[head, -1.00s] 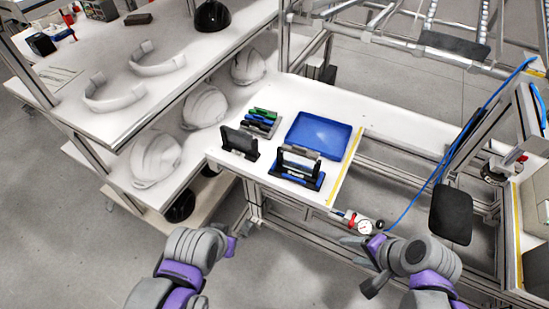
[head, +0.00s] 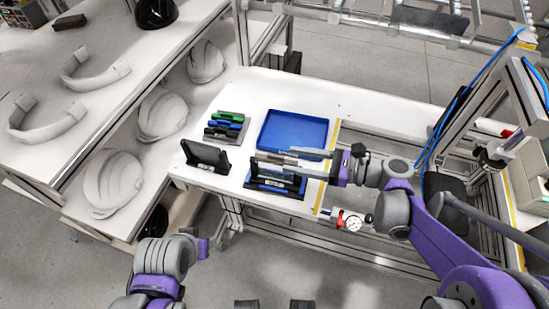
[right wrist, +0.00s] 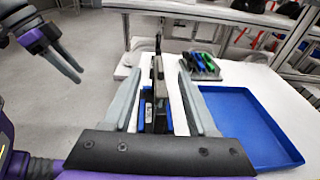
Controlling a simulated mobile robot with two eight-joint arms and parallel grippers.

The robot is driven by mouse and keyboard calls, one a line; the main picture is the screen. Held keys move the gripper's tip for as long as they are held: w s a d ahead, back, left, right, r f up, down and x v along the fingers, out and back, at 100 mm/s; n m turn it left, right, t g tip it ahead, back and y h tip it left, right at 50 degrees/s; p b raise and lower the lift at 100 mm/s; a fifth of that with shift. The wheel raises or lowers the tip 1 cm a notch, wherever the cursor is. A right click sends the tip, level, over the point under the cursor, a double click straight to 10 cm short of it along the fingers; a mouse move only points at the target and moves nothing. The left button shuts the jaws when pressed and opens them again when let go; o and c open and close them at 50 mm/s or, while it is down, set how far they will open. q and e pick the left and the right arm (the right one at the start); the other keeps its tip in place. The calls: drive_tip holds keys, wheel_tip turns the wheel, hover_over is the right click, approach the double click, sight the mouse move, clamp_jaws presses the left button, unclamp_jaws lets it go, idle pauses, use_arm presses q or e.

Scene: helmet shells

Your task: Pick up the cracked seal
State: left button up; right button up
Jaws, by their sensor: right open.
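A dark fixture with a blue base (head: 276,186) stands near the front edge of the white table, left of its yellow edge strip. It also shows between my right fingers in the right wrist view (right wrist: 158,95), with a grey bar along its top. I cannot make out a crack, so I cannot tell which part is the cracked seal. My right gripper (head: 272,157) is open, reaching in from the right just over the fixture; its fingers lie on either side of it in the right wrist view (right wrist: 158,72). My left gripper (head: 204,247) is low, away from the table.
A blue tray (head: 293,130) lies behind the fixture. A rack of green, blue and dark pieces (head: 226,126) and a dark stand (head: 206,157) are to its left. A gauge (head: 350,222) sits at the front right. White helmet shells (head: 113,180) fill the left shelf.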

sight(284, 160)
drive_tip(key=x, duration=0.4)
drive_tip(key=f+x, duration=0.1)
drive_tip(key=x, duration=0.1)
drive_tip(key=shift+d, duration=0.1)
clamp_jaws()
